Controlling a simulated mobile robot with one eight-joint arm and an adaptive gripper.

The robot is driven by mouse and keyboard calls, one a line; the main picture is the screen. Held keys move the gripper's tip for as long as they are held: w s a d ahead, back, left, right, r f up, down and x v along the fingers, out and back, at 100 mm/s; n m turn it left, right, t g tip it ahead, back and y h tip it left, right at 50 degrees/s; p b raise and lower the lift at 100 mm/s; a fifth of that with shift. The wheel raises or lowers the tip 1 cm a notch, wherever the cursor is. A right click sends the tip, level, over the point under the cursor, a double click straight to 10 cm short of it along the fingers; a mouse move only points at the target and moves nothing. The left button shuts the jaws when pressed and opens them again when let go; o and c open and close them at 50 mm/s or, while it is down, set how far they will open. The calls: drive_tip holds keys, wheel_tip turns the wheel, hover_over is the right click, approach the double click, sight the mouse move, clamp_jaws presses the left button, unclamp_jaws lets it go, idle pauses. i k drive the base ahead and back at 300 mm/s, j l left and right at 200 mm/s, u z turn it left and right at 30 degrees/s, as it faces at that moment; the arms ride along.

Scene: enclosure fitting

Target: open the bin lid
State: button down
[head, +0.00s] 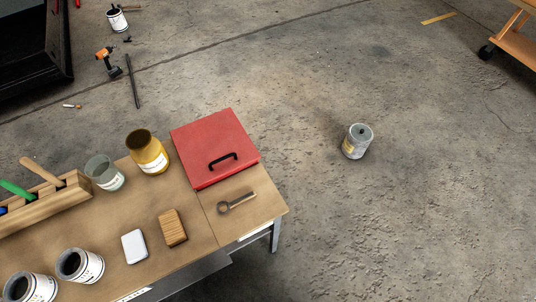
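A red square box with a flat top (213,141) stands at the back right of the workbench; it looks like the bin, with its lid (200,140) lying closed. A black bar handle (223,160) sits on the top near its front edge. The inside of the box is hidden. My gripper is not in this view, and nothing touches the lid or handle.
On the workbench (190,240) are a yellow can (147,152), a grey can (104,173), a wrench (237,203), a wooden block (173,228), a white block (134,247) and a wooden tool tray (45,206). A canister (357,141) stands on open floor.

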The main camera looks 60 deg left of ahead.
sight(209, 149)
drive_tip(key=i+u, duration=0.8)
drive_tip(key=i+l+u, duration=0.25)
drive_tip(key=i+u, duration=0.15)
drive_tip(key=i+l+u, duration=0.4)
drive_tip(key=i+u, duration=0.2)
drive_tip(key=u, duration=0.3)
drive_tip(key=i+u, duration=0.15)
drive_tip(key=u, duration=0.3)
drive_tip(key=i+u, duration=0.2)
drive_tip(key=u, duration=0.3)
drive_tip(key=i+l+u, duration=0.15)
drive_tip(key=u, duration=0.3)
drive_tip(key=i+l+u, duration=0.1)
drive_tip(key=l+u, duration=0.15)
drive_tip(key=u, duration=0.25)
drive_tip(key=i+l+u, duration=0.1)
drive_tip(key=u, duration=0.4)
drive_tip(key=i+l+u, duration=0.25)
drive_tip(key=u, duration=0.25)
drive_tip(key=i+l+u, duration=0.2)
drive_tip(key=u, duration=0.3)
